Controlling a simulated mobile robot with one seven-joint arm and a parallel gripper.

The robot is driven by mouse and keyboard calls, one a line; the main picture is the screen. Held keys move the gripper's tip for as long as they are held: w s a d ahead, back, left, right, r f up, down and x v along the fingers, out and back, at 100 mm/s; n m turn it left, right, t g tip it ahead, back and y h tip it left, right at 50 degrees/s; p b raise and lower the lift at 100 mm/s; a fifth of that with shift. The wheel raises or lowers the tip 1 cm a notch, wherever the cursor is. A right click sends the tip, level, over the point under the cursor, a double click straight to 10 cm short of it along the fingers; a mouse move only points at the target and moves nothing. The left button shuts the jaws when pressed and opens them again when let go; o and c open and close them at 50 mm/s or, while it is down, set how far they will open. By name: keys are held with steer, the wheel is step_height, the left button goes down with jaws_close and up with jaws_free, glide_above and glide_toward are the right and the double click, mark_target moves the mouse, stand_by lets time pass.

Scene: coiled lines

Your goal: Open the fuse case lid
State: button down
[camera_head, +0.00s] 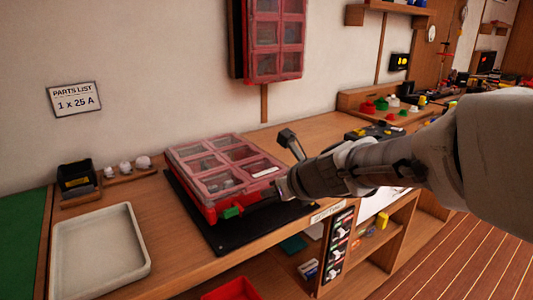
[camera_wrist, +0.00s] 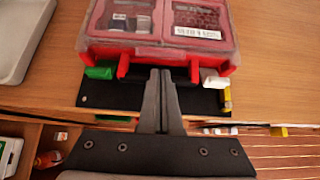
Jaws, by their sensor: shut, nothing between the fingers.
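The fuse case (camera_head: 215,207) is a red box with a clear, windowed lid (camera_head: 222,160), lying on a black mat (camera_head: 225,240) on the bench. The lid looks down on the case. In the wrist view the front wall of the case (camera_wrist: 150,50) shows red tabs, a green piece (camera_wrist: 100,72) at left and a white piece (camera_wrist: 211,77) at right. My gripper (camera_wrist: 164,74) is shut and empty, its fingertips at the middle of the front edge. I cannot tell whether they touch it. In the head view my gripper (camera_head: 284,188) hides the case's right front corner.
A pale empty tray (camera_head: 100,250) lies left of the mat. A dark box (camera_head: 77,182) and white knobs (camera_head: 125,168) stand behind it. A second red windowed case (camera_head: 274,40) hangs on the wall. Open shelves lie under the bench.

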steer(key=shift+b+x, duration=0.65)
steer(key=shift+x, duration=1.3)
steer(key=shift+r, duration=0.2)
